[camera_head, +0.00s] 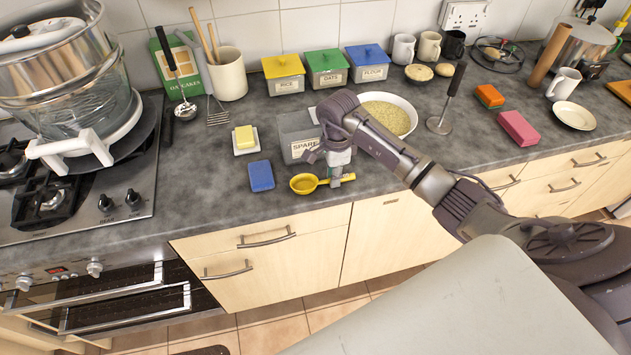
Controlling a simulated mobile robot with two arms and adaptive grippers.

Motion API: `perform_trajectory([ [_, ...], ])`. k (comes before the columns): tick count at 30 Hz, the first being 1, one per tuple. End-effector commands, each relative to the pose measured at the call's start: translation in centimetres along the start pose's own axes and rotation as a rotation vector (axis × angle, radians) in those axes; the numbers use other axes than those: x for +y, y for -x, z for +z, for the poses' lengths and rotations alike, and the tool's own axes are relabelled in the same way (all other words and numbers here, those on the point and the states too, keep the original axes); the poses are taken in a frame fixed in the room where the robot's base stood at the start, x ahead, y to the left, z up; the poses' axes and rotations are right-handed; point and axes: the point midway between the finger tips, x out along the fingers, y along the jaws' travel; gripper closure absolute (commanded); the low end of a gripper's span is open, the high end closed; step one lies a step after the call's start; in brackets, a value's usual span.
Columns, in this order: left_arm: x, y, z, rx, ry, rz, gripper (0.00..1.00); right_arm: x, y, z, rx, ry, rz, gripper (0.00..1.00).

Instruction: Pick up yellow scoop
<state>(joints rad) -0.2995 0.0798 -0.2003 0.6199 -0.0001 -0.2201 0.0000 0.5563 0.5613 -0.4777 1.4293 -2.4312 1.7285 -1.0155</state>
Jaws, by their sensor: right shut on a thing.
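The yellow scoop (304,183) is at the front edge of the grey counter, its round bowl to the left and its handle to the right. My right gripper (335,181) is over the handle and shut on it. I cannot tell whether the scoop touches the counter or is just above it. My right arm comes in from the right and hides part of the counter behind the scoop. My left gripper is not in view.
A grey bin marked SPARE (298,147) stands just behind the scoop, with a bowl of grain (392,112) behind my arm. A blue sponge (261,176) and a butter dish (246,150) lie to the left. Lidded canisters (327,70) line the wall. The counter's front edge is close.

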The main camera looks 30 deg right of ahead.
Motion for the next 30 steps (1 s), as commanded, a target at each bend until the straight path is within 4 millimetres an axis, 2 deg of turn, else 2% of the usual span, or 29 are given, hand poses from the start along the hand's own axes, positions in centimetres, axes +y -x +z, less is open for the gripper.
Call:
perform_trajectory([
  [8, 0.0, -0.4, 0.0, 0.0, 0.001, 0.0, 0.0, -0.1, 0.6, 0.0, 0.001, -0.001, -0.003, 1.0],
  [11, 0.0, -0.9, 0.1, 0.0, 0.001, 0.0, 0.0, -0.1, 1.5, 0.0, 0.001, 0.001, -0.005, 1.0],
  [15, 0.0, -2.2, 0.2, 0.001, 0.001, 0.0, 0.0, -0.2, 3.9, -0.1, 0.002, 0.001, -0.009, 1.0],
  [24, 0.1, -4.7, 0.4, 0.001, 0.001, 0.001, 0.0, 2.9, 7.8, -6.4, 0.006, -0.002, -0.004, 1.0],
  [30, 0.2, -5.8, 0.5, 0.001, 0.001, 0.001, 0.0, 4.4, 9.9, -9.3, 0.003, -0.002, -0.002, 1.0],
])
